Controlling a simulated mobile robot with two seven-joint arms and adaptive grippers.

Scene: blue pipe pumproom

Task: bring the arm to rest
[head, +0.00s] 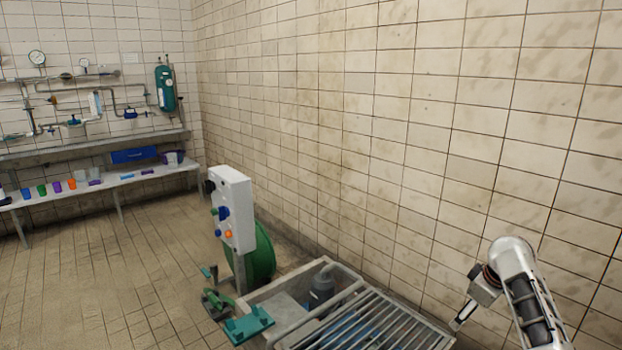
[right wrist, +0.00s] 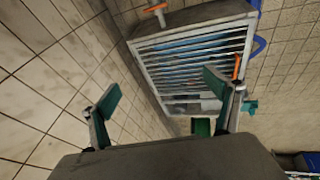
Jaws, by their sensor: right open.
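My right arm comes in at the lower right of the head view, near the tiled wall, with its right gripper (head: 463,318) pointing down beside the metal grate (head: 372,328). In the right wrist view, my right gripper (right wrist: 160,105) shows two green-padded fingers spread wide apart. Nothing is between them, and they are clear of the grate (right wrist: 190,65). My left gripper is not in the head view.
A white control panel (head: 233,208) with coloured knobs stands in front of a green round body (head: 262,252). A bench (head: 100,186) with several cups stands far left. The floor (head: 110,270) at left is clear.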

